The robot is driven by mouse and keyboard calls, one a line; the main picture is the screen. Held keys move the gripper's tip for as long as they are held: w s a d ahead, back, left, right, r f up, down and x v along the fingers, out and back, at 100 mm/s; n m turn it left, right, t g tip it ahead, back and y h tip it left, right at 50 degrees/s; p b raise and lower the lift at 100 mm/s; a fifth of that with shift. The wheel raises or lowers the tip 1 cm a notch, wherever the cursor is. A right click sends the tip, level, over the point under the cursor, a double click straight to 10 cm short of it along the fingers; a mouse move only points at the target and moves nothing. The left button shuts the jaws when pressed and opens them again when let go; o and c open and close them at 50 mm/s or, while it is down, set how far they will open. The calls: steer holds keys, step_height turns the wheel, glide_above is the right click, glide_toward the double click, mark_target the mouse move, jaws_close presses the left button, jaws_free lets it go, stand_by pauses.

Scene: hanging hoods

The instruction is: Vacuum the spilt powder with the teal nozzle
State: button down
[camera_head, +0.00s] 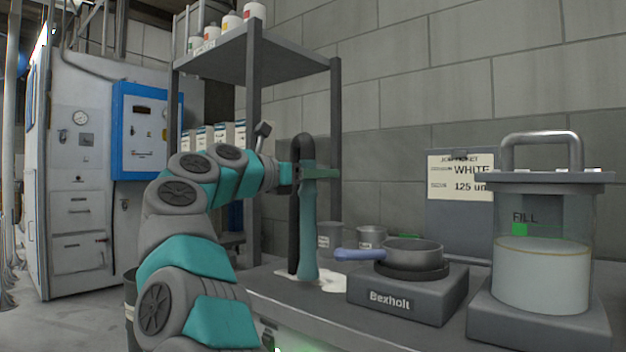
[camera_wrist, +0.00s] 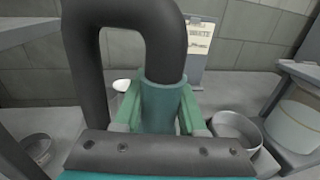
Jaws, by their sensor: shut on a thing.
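The teal nozzle (camera_head: 308,230) stands roughly upright with its lower end at the bench top, over the white spilt powder (camera_head: 328,281). A black hose (camera_head: 296,215) loops from its top and hangs down on its left side. My gripper (camera_head: 308,172) is shut on the upper part of the nozzle. In the wrist view, the green fingers (camera_wrist: 157,108) of my gripper flank the nozzle (camera_wrist: 158,98), and the hose (camera_wrist: 150,20) arches above it. A small patch of powder (camera_wrist: 121,86) shows left of the nozzle. The nozzle's tip and some powder are hidden.
A pan (camera_head: 413,251) with a blue handle sits on the Bexholt scale (camera_head: 405,297), close right of the nozzle. Small grey cups (camera_head: 371,237) stand behind. A clear powder hopper (camera_head: 541,270) is at the right. A shelf post (camera_head: 335,150) rises behind my gripper.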

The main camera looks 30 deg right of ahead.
steer(key=s+d+b, duration=0.3)
steer(key=s+d, duration=0.1)
steer(key=shift+d, duration=0.2)
stand_by(0.7)
steer(key=shift+s, duration=0.1)
stand_by(0.5)
steer(key=w+a+p, duration=0.4)
steer(key=w+p, duration=0.9)
steer(key=shift+a, duration=0.4)
stand_by(1.3)
steer(key=shift+d, duration=0.1)
stand_by(0.6)
